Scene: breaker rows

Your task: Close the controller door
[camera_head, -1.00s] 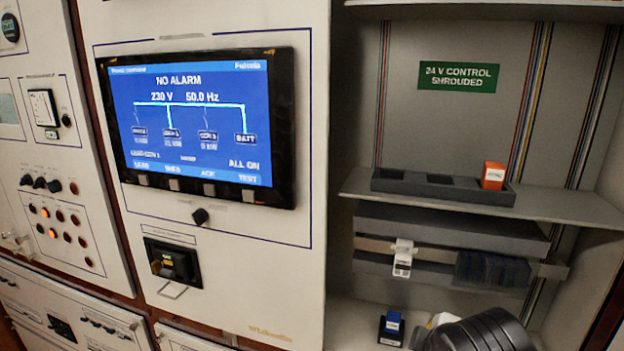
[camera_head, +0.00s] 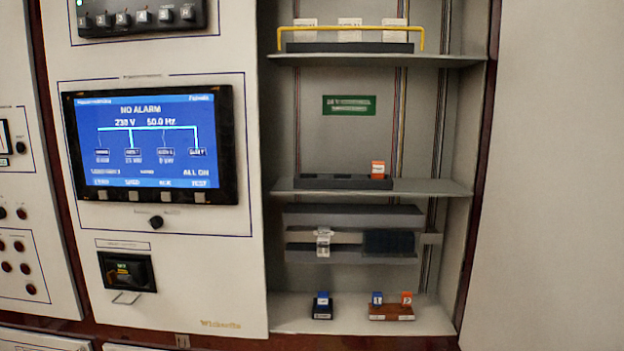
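The panel with the controller screen (camera_head: 150,145) stands left of an open shelved compartment (camera_head: 345,145). The screen reads NO ALARM, 230 V and 50.0 Hz. A large plain pale panel (camera_head: 555,180) fills the right side, past the compartment's dark edge. I cannot tell whether it is the controller door standing open or a fixed wall; no hinge or handle shows on it. The compartment's front is uncovered. My gripper is not in view now.
The bottom holds a blue block (camera_head: 322,304) and a brown holder (camera_head: 390,313) with blue and orange blocks.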

